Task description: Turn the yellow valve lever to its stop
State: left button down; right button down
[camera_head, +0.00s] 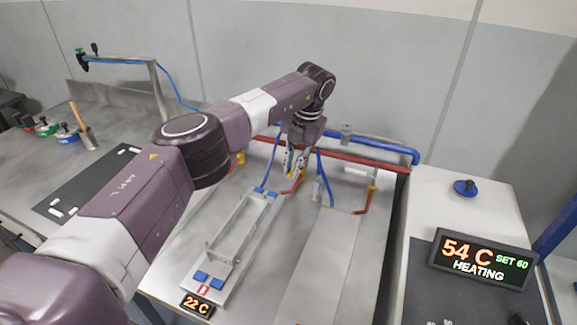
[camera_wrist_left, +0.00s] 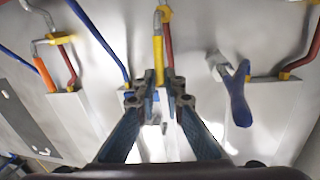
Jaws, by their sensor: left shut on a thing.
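My left gripper (camera_head: 294,170) reaches down to the pipework at the back of the metal bench. In the left wrist view my left gripper (camera_wrist_left: 159,82) has its two fingertips closed around the lower end of the yellow valve lever (camera_wrist_left: 157,48). The lever hangs from a grey fitting under a yellow collar and points toward the gripper. In the head view the gripper mostly hides it. A red pipe runs close beside it. My right gripper is not in view.
An orange lever (camera_wrist_left: 45,73) is to the left and a blue lever (camera_wrist_left: 238,97) to the right. Red and blue pipes run along the wall. A metal frame (camera_head: 222,262) lies on the bench. One display (camera_head: 480,258) reads 54 C, SET 60, HEATING; another (camera_head: 197,304) reads 22 C.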

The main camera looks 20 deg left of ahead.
pick_arm(q)
jog(key=shift+d+r+n, duration=0.1)
jog(key=shift+d+n, duration=0.25)
jog(key=shift+n, duration=0.05)
jog(key=shift+w, duration=0.1)
jog(key=c, duration=2)
grip_release()
jog(key=r, duration=0.4)
jog(key=d+r, duration=0.1)
jog(key=r, duration=0.2)
jog(key=d+r, duration=0.1)
jog(key=r, duration=0.3)
jog(key=shift+d+r, duration=0.25)
jog(key=shift+r, duration=0.1)
